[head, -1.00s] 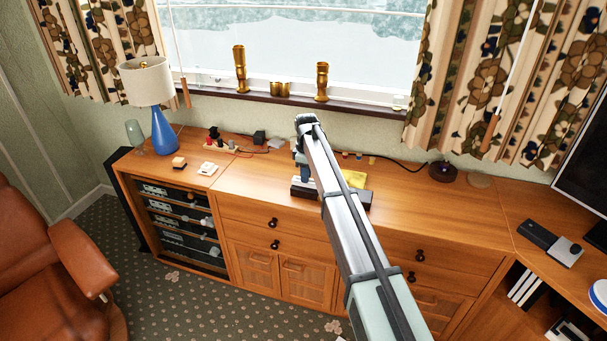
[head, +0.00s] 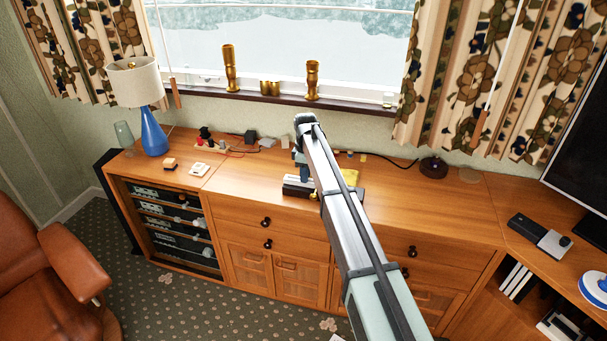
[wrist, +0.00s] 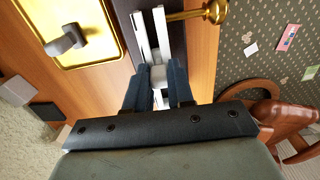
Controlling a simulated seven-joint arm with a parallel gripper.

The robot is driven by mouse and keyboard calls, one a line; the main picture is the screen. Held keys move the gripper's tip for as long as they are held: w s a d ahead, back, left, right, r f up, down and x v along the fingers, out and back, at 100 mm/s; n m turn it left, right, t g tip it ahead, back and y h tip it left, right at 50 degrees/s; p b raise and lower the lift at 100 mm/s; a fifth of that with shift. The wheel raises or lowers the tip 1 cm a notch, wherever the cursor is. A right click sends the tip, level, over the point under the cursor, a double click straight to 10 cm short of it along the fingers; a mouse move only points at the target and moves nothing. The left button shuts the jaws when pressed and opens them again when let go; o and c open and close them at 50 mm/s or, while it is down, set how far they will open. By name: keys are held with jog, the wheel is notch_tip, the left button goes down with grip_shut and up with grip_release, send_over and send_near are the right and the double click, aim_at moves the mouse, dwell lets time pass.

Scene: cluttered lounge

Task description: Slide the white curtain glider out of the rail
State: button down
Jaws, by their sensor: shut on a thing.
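In the wrist view the white curtain glider (wrist: 158,76) is a small block between my two blue fingertips. My gripper (wrist: 158,90) is shut on it. The white rail (wrist: 141,42), with two parallel strips, runs away from the glider on a dark base (wrist: 178,45). The glider is at the rail's near end; I cannot tell whether it is still inside the slot. In the head view my gripper (head: 303,176) is low over the left end of the rail (head: 297,182); my arm hides the glider and much of the rail.
A blue lamp (head: 154,134) and small electrical parts stand left on the wooden cabinet top (head: 232,180). Brass vases (head: 312,80) line the sill.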

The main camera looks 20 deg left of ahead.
jog(key=shift+d, duration=0.1)
dwell(0.3)
jog(key=shift+d, duration=2.35)
jog(key=shift+s+d, duration=0.1)
jog(key=shift+d, duration=0.05)
jog(key=shift+d, duration=1.9)
notch_tip(320, 180, up, 6)
dwell(0.4)
